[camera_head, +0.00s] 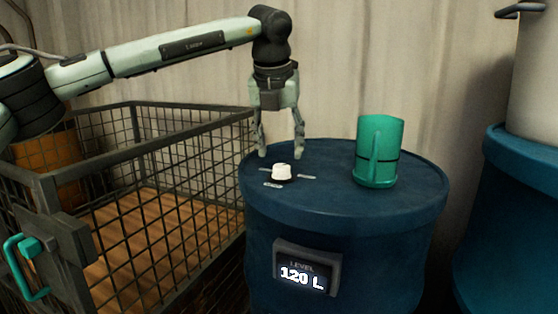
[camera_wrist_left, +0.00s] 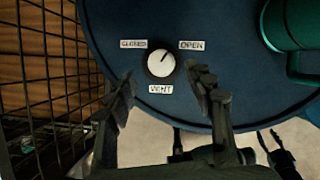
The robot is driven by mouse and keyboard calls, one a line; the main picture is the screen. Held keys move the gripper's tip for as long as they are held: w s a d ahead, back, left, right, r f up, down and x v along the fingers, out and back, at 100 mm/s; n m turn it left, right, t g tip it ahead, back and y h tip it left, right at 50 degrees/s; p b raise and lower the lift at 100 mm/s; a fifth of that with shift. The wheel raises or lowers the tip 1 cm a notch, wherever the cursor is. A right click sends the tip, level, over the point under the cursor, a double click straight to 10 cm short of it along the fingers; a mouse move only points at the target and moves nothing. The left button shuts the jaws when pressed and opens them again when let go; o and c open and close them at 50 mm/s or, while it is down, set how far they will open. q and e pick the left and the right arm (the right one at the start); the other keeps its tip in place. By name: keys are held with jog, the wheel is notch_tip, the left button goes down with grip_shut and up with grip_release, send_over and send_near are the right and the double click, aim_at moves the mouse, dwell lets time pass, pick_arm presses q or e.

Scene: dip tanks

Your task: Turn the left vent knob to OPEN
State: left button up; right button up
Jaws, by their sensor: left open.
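The white vent knob (camera_head: 282,172) sits on top of the blue drum (camera_head: 330,207). In the left wrist view the knob (camera_wrist_left: 161,63) has a CLOSED label (camera_wrist_left: 133,44) at its upper left, an OPEN label (camera_wrist_left: 192,45) at its upper right and a VENT label (camera_wrist_left: 160,89) below it. The knob's dark pointer mark points up and slightly right, between CLOSED and OPEN. My left gripper (camera_head: 281,155) is open just above and behind the knob, fingers pointing down. In the wrist view its fingertips (camera_wrist_left: 161,82) are on either side of the knob, apart from it.
A green mug (camera_head: 379,152) stands on the drum, right of the knob. A wire cage (camera_head: 150,215) with a wooden floor stands at the left, close to the drum. A level display (camera_head: 305,275) on the drum reads 120 L. Another blue drum (camera_head: 520,190) is at the right.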

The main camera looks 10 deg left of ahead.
aim_at(281, 166)
pick_arm(q)
jog(key=x, duration=0.4)
jog(key=shift+w+f, duration=0.1)
jog(key=shift+f, duration=0.2)
pick_arm(e)
jog(key=shift+w+f, duration=0.15)
jog(key=shift+f, duration=0.2)
pick_arm(q)
jog(key=shift+c, duration=0.3)
pick_arm(e)
jog(key=shift+w, duration=0.1)
pick_arm(q)
jog(key=c, duration=1.1)
jog(key=shift+m, duration=0.5)
jog(key=shift+m+h, duration=0.5)
jog(key=shift+m, duration=0.2)
pick_arm(e)
jog(key=shift+s, duration=0.35)
